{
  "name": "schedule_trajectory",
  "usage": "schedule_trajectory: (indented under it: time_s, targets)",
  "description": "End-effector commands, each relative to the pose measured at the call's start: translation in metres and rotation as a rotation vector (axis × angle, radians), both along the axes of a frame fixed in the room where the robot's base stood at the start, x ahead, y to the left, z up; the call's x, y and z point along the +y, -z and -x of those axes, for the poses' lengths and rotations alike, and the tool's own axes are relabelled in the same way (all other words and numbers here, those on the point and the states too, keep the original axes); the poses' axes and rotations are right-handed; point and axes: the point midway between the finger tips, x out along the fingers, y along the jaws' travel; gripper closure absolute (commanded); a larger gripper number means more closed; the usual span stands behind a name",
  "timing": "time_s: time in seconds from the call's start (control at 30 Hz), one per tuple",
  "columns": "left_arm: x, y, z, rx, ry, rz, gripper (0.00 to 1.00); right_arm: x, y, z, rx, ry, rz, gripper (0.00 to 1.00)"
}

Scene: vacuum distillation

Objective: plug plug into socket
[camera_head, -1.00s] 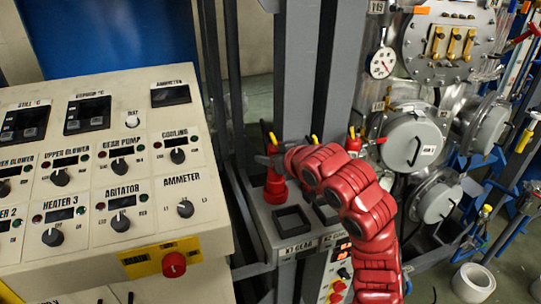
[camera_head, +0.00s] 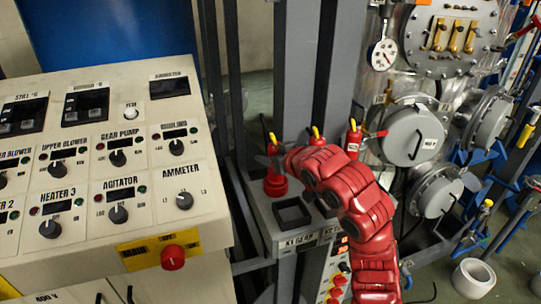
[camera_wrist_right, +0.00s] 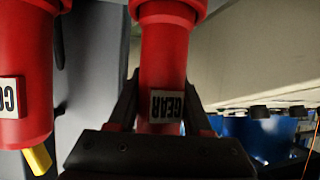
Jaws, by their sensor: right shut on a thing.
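My right gripper (camera_head: 268,161) is shut on a red plug (camera_head: 275,184) at the left of the box top in the head view. In the right wrist view the fingers are on both sides of this red plug (camera_wrist_right: 165,60), labelled GEAR. The plug looks upright, with its wide red base at the box top; I cannot tell whether it is fully seated. A square dark socket (camera_head: 293,214) with a raised frame is just in front of it. A second socket (camera_head: 326,206) is partly hidden by my arm. My left gripper is out of view.
A second red plug with a yellow tip (camera_head: 317,136) and a third red plug (camera_head: 354,140) stand behind my arm. The second is mostly hidden. Another red plug (camera_wrist_right: 22,75) is close to the left in the wrist view. A control panel (camera_head: 150,170) stands at left, grey posts behind.

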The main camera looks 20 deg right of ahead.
Motion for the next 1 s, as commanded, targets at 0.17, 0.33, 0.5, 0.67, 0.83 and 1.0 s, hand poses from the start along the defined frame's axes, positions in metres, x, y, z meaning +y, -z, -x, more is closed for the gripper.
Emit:
schedule_trajectory:
  time_s: [0.17,0.33,0.5,0.67,0.83,1.0]
  targets:
    - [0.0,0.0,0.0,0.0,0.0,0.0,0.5,0.0,0.0,0.0,-0.001,0.0,0.0,0.27]
    - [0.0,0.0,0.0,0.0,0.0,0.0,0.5,0.0,0.0,0.0,-0.001,0.0,0.0,0.15]
    - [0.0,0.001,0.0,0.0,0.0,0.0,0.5,0.0,0.0,0.0,-0.001,0.001,0.0,0.15]
    - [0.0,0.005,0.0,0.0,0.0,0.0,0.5,-0.003,-0.003,0.008,-0.003,0.002,-0.002,0.15]
    - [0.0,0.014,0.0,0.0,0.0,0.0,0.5,-0.01,-0.017,0.034,-0.007,0.002,0.001,0.15]
    - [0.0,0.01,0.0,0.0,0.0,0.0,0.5,-0.02,-0.039,0.069,-0.009,0.007,0.005,0.15]
